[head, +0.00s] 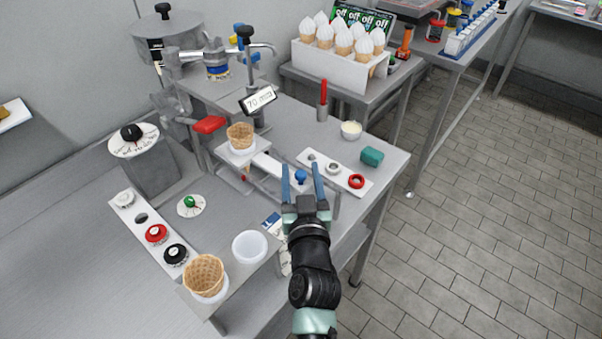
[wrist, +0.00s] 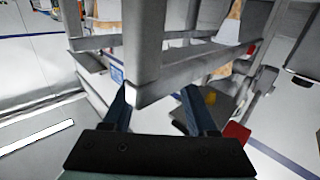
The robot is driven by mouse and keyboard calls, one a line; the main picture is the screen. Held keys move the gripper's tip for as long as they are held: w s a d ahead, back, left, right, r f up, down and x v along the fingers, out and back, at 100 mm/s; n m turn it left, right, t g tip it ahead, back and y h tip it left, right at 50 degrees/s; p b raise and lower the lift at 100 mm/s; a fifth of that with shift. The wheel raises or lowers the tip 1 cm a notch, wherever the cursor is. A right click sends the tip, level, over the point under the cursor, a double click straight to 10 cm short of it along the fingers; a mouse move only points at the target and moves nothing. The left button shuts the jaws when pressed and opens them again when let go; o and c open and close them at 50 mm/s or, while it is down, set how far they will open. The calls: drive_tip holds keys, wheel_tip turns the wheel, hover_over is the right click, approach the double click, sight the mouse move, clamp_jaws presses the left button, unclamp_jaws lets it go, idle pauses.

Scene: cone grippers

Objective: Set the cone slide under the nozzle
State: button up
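A waffle cone (head: 240,135) stands upright in a white holder at the left end of the slide (head: 275,168), a pale bar running down to the right. A blue knob (head: 300,177) shows near the bar's right end. The tap and spout (head: 262,48) rise on a post behind the cone; I cannot tell exactly where the nozzle opening is. My gripper (head: 303,172) is open, its two blue fingers apart, with the knob appearing between them in the head view; contact is unclear. In the wrist view, the open fingers (wrist: 160,105) straddle a grey beam (wrist: 145,45); the knob cannot be made out.
A "70 mm" sign (head: 258,99) hangs on the post. Tiled floor is free at right.

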drive_tip(key=s+b, duration=0.2)
drive_tip(key=s, duration=1.1)
